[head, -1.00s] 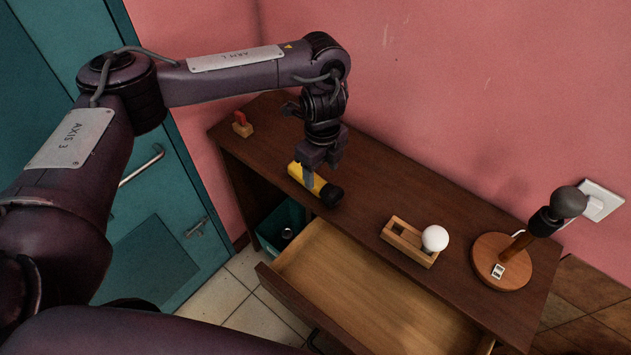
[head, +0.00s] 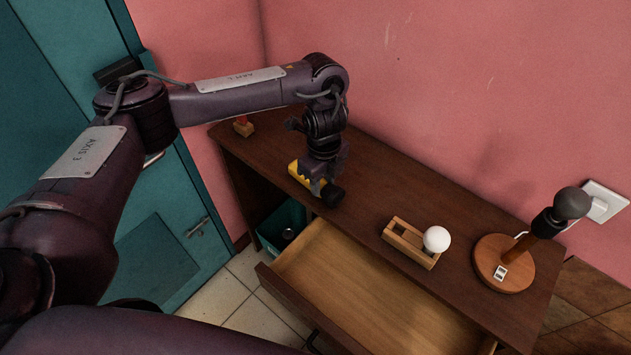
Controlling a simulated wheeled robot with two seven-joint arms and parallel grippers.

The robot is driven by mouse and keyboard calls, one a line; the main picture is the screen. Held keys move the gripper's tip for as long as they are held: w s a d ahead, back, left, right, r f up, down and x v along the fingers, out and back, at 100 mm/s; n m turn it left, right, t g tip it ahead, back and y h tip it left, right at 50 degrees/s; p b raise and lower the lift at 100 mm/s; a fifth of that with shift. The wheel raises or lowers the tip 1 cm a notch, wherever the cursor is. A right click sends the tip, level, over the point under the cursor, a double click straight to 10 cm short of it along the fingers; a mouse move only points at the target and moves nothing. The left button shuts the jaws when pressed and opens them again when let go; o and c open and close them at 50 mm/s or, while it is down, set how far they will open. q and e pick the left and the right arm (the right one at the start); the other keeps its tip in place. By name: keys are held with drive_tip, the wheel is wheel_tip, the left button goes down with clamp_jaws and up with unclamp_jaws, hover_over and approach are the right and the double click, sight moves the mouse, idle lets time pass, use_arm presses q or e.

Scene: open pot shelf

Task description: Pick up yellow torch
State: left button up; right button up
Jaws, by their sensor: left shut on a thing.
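The yellow torch (head: 297,173) lies on the brown desk top near its front edge, left of the middle. Its black head (head: 332,195) points to the lower right. My left gripper (head: 317,185) comes down over the torch and is shut on its body. The gripper hides the middle of the torch. I cannot see clear space between torch and desk. My right gripper is not in view.
A wooden holder (head: 398,236) with a white bulb (head: 436,239) stands right of the torch. A lamp on a round wooden base (head: 512,276) stands at the right. An open drawer (head: 350,290) juts out below.

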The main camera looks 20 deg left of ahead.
use_arm(q)
drive_tip(key=shift+r, duration=0.15)
drive_tip(key=shift+w+r, duration=0.1)
drive_tip(key=shift+r, duration=0.15)
wheel_tip(320, 180, up, 19)
drive_tip(key=p, duration=0.3)
wheel_tip(320, 180, up, 8)
drive_tip(key=p, duration=0.9)
hover_over(323, 184)
drive_tip(key=shift+r, duration=0.15)
